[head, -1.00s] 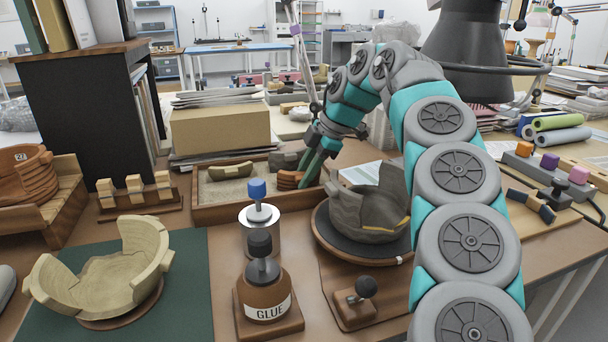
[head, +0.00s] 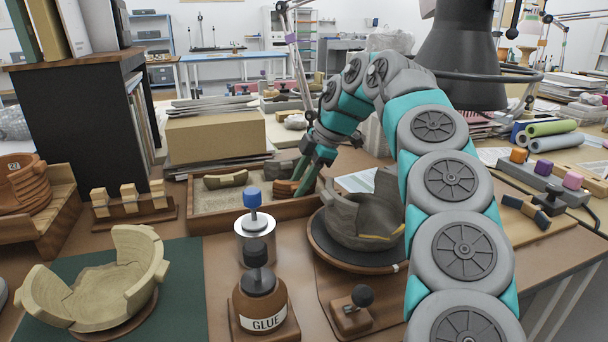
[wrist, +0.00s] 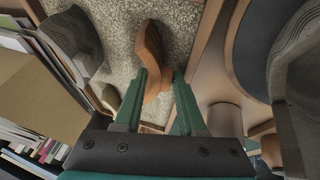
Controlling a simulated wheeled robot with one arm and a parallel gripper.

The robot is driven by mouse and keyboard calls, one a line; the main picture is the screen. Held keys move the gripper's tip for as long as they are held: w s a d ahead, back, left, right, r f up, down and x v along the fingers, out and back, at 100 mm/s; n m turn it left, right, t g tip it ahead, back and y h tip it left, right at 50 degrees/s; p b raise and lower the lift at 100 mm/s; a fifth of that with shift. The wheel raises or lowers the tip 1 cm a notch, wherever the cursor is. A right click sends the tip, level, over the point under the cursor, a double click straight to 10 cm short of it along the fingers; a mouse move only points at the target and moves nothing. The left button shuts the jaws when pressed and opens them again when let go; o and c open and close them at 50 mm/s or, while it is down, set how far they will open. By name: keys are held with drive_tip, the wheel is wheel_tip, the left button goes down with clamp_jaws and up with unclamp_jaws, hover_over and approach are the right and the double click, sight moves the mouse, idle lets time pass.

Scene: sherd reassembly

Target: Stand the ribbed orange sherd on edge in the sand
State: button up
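The ribbed orange sherd (head: 284,188) is at the right end of the sand tray (head: 201,228), partly behind my gripper (head: 304,178) in the head view. In the wrist view the sherd (wrist: 152,55) is a long, slightly bent orange piece over the sand (wrist: 118,35). My gripper's green fingers (wrist: 161,85) are apart, with the sherd's near end between or just beyond their tips. I see no clear grip on it. I cannot tell whether the sherd lies flat or leans.
A tan sherd (head: 226,179) and a grey sherd (wrist: 72,35) are also in the tray. A grey part-built pot (head: 362,220) on a turntable (head: 330,257) stands close right of the tray. The glue bottle (head: 260,302) and a blue-knobbed can (head: 255,235) stand in front.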

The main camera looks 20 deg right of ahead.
drive_tip(key=shift+v, duration=3.55)
drive_tip(key=shift+d+r, duration=0.15)
drive_tip(key=shift+r, duration=0.2)
